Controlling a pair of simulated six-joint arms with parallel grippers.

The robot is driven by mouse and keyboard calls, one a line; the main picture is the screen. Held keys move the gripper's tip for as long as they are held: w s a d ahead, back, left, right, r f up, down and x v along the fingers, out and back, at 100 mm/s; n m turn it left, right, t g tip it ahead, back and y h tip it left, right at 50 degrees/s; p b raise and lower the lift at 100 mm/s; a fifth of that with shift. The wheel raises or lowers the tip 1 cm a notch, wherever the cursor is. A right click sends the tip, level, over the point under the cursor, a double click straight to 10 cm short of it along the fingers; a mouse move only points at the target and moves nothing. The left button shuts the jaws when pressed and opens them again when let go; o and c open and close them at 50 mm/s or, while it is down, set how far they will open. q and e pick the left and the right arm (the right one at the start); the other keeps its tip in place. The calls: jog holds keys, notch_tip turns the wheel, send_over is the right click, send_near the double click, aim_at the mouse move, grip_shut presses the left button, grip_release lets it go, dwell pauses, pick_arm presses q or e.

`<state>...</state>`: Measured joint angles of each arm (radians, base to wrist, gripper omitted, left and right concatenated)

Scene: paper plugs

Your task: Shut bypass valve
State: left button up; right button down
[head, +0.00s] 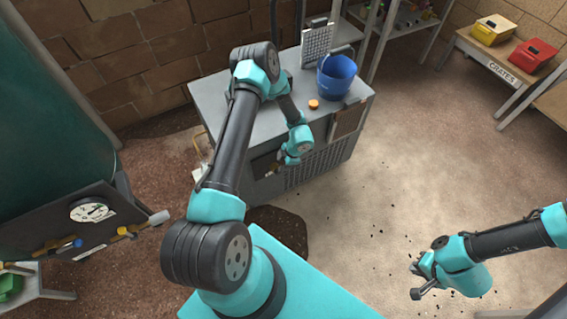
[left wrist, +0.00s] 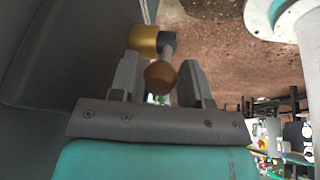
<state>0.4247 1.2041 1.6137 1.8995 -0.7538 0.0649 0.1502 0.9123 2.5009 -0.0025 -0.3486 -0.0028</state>
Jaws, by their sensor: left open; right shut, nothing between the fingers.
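In the left wrist view, a valve has a brass body (left wrist: 146,40), a short dark grey lever (left wrist: 168,45) and a brown rounded knob (left wrist: 160,77). My left gripper (left wrist: 158,84) is open, with one finger on either side of the knob. Whether a finger touches it, I cannot tell. In the head view my left gripper (head: 290,160) is at the front of the grey cabinet (head: 225,92); the valve is not clear there. My right gripper (head: 416,281) is shut and empty, over the floor at the lower right.
A blue bucket (head: 337,77) and a small orange item (head: 313,104) stand on the cabinet. A dark panel (head: 75,230) with a gauge (head: 92,211) and blue and yellow handles is at the left. Yellow (head: 492,30) and red (head: 533,55) crates stand at the right. The middle floor is open.

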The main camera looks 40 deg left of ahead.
pick_arm(q)
grip_shut()
dwell(0.4)
